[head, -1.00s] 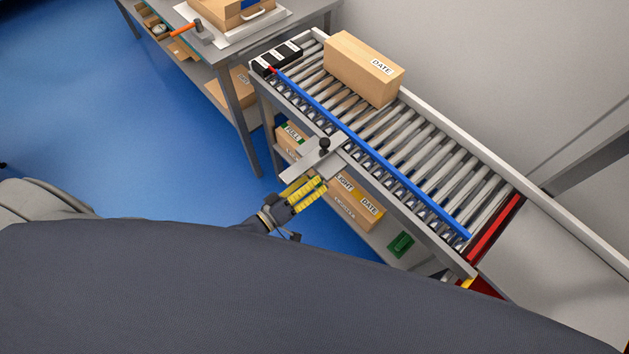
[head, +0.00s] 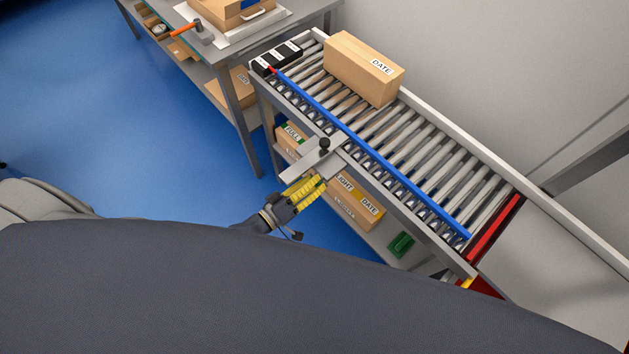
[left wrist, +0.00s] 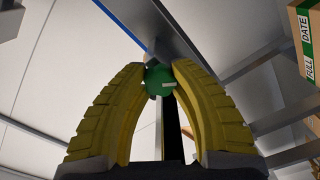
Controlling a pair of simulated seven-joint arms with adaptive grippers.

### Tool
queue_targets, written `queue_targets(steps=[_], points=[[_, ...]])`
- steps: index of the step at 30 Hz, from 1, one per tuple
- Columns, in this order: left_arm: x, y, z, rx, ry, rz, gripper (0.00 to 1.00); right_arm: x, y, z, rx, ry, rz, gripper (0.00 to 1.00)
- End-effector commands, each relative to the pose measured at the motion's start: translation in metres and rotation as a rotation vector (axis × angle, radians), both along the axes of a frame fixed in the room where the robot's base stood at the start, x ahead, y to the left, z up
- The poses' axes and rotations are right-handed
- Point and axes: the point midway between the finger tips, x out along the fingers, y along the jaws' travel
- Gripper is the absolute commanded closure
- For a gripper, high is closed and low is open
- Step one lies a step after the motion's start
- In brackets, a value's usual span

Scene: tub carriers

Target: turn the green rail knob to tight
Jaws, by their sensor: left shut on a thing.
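The green rail knob (left wrist: 159,81) shows in the left wrist view between the tips of my left gripper (left wrist: 158,78). It has a pale mark on its face. The yellow fingers are shut on it. In the head view my left gripper (head: 312,186) reaches up under the grey bracket plate (head: 300,163) at the conveyor's near side, and the green knob is hidden there. A black knob (head: 324,144) stands on top of the bracket. The blue guide rail (head: 375,155) runs along the rollers. My right gripper is not in view.
A cardboard box (head: 362,70) marked DATE sits on the rollers. Boxes (head: 362,205) and a green item (head: 401,245) lie on the shelf below. A workbench (head: 240,60) with a hammer (head: 198,30) stands at the back left. Blue floor is open at left.

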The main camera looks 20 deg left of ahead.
Motion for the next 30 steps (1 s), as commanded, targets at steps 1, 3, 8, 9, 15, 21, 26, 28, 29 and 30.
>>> queue_targets(steps=[1,3,8,9,15,21,26,28,29,30], points=[[0.001,0.0008,0.001,0.0,-0.002,0.001,1.0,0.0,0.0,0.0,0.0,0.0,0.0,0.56],[0.0011,0.001,0.0011,0.0,-0.002,0.001,1.0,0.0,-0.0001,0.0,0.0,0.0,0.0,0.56],[0.0014,0.0013,0.0014,0.008,-0.008,0.002,1.0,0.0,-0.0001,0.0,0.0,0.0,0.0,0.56],[0.0015,0.0013,0.0015,0.015,-0.012,0.002,1.0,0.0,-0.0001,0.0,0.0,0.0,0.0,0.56],[0.0017,0.0015,0.002,0.092,-0.062,0.002,1.0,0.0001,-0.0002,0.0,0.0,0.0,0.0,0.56],[0.0019,0.0014,0.0025,0.218,-0.141,0.003,1.0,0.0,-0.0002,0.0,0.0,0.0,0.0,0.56],[0.002,0.0013,0.003,0.319,-0.205,0.003,1.0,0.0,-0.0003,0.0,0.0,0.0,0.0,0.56],[0.0021,0.0012,0.0032,0.358,-0.231,0.003,1.0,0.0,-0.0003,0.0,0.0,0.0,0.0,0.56],[0.0021,0.0012,0.0032,0.374,-0.241,0.003,1.0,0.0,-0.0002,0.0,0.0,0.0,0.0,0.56],[0.0021,0.0012,0.0034,0.394,-0.254,0.003,1.0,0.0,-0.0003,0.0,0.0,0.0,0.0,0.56]])
